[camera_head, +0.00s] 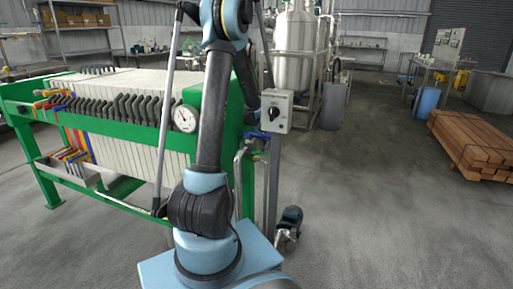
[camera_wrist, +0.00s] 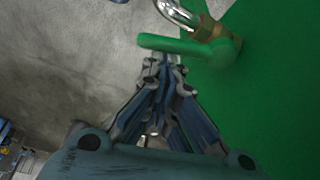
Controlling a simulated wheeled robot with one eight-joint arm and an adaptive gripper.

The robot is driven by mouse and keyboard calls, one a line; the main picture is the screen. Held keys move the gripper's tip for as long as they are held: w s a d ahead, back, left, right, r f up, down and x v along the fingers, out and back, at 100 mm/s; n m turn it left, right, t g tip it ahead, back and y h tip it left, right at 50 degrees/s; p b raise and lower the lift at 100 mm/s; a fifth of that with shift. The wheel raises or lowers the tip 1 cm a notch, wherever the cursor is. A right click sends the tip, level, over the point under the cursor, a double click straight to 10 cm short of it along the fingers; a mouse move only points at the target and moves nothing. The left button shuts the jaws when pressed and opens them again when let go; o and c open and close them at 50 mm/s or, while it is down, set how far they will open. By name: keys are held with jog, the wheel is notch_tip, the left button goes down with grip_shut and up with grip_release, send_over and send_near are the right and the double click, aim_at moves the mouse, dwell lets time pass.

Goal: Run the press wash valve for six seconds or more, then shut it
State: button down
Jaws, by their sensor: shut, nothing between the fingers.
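In the wrist view, a valve with a green lever (camera_wrist: 172,44) and a brass body (camera_wrist: 207,29) sits at the edge of a green panel. A shiny metal pipe (camera_wrist: 176,10) meets the brass body. The lever points left, at an angle to this pipe. My gripper (camera_wrist: 166,62) is shut and empty, its fingertips just below the middle of the lever; I cannot tell whether they touch it. In the head view, a small green handle (camera_head: 259,155) shows low beside the press's green end. My gripper is hidden there behind my arm.
The green-framed filter press (camera_head: 205,160) with pale plates fills the left. A grey switch box (camera_head: 276,111) stands close to my arm, with a small dark-motored unit (camera_head: 289,225) on the floor below. Timber (camera_head: 475,145) lies at right. The floor between is clear.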

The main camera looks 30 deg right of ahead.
jog(key=shift+s+a, duration=0.1)
jog(key=shift+s, duration=0.1)
notch_tip(320, 180, up, 10)
jog(key=w, duration=0.1)
notch_tip(320, 180, down, 10)
jog(key=shift+s, duration=0.2)
dwell(1.9)
